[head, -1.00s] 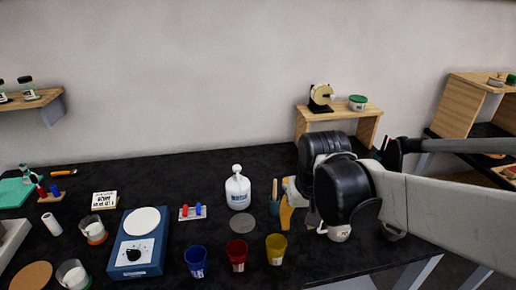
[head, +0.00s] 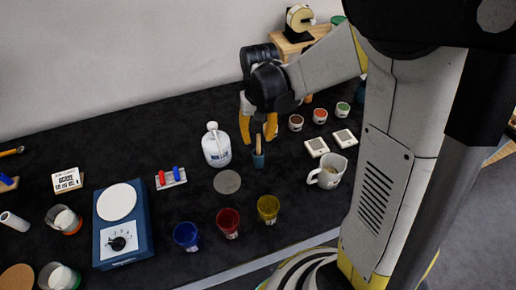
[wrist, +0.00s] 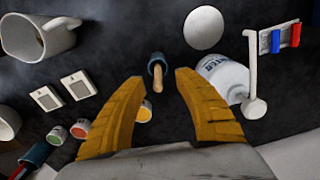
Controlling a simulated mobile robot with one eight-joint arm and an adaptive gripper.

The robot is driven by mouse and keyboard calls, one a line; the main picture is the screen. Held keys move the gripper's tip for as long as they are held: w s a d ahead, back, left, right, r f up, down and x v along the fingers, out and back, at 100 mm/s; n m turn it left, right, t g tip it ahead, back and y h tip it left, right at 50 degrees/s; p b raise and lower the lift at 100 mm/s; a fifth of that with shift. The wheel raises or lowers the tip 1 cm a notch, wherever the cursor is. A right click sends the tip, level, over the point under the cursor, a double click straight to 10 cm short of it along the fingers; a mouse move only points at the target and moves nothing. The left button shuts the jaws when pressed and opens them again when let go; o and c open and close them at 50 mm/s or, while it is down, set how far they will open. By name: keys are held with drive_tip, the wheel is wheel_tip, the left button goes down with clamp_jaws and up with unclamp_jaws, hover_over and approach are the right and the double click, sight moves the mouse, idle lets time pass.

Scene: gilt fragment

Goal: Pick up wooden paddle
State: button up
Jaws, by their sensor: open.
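The wooden paddle (head: 258,143) stands upright in a small teal-blue holder (head: 258,161) on the black table. Only its pale wooden handle shows; its lower end is hidden in the holder. In the wrist view the handle (wrist: 157,77) points towards me from the holder (wrist: 156,63). My gripper (head: 258,124) is open, with its yellow fingers pointing down above the holder. In the wrist view the fingers of my gripper (wrist: 158,82) are apart, with the handle in the gap between them. Nothing is held.
A white mug (head: 328,172), two white square blocks (head: 317,147) and small pots (head: 296,122) are to the right. Blue, red and yellow cups (head: 268,208) line the front.

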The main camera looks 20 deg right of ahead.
sight(258, 145)
drive_tip(key=f+b, duration=0.1)
drive_tip(key=f, duration=0.4)
drive_tip(key=shift+w+d+b, duration=0.15)
drive_tip(key=shift+d+b, duration=0.05)
drive_tip(key=shift+b, duration=0.2)
drive_tip(key=shift+r, duration=0.1)
clamp_jaws()
